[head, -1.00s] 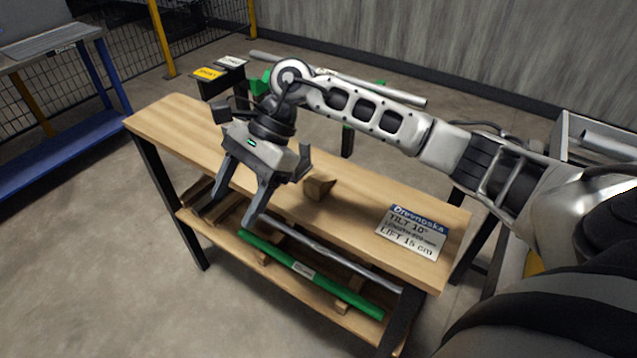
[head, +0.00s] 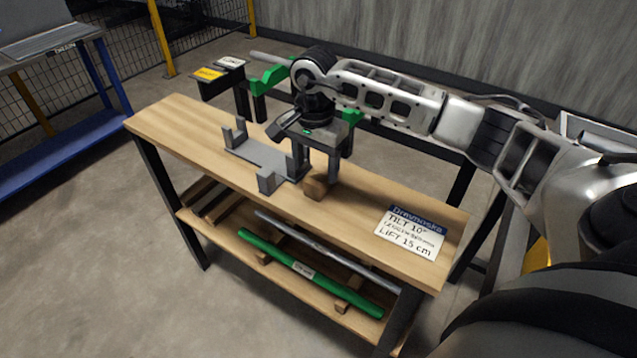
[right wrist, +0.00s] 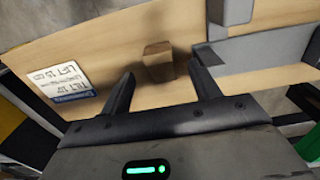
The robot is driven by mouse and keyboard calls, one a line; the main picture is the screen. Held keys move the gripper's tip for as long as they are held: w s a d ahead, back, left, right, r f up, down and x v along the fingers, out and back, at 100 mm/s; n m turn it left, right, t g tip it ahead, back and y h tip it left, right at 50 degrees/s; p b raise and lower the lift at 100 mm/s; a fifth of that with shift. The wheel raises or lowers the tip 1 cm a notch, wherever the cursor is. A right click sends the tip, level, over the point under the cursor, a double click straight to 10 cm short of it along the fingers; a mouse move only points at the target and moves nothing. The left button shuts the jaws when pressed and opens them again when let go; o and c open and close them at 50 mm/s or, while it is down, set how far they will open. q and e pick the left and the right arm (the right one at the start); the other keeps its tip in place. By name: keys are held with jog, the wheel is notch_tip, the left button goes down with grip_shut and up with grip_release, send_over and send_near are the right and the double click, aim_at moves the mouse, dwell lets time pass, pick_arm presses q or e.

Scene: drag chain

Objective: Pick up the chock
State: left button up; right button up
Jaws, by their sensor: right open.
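The chock (head: 316,189) is a small brown wooden wedge lying on the wooden bench top, close to the right end of a grey bracket (head: 262,157). My right gripper (head: 318,172) points down just above and around it, open and empty. In the right wrist view the chock (right wrist: 158,62) lies just beyond the gap between the two open fingertips (right wrist: 163,80), with the grey bracket (right wrist: 268,47) to its right. Contact between fingers and chock is not visible. My left gripper is not in view.
A printed sign (head: 411,232) lies on the right part of the bench (head: 180,115). A green bar (head: 310,273) and a grey bar (head: 325,250) lie on the lower shelf. A stand with green holders (head: 268,79) is behind the bench. The bench's left end is clear.

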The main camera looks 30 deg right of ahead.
aim_at(315, 180)
jog(key=shift+f+p, duration=0.55)
jog(key=shift+f, duration=2.15)
jog(key=c, duration=1.1)
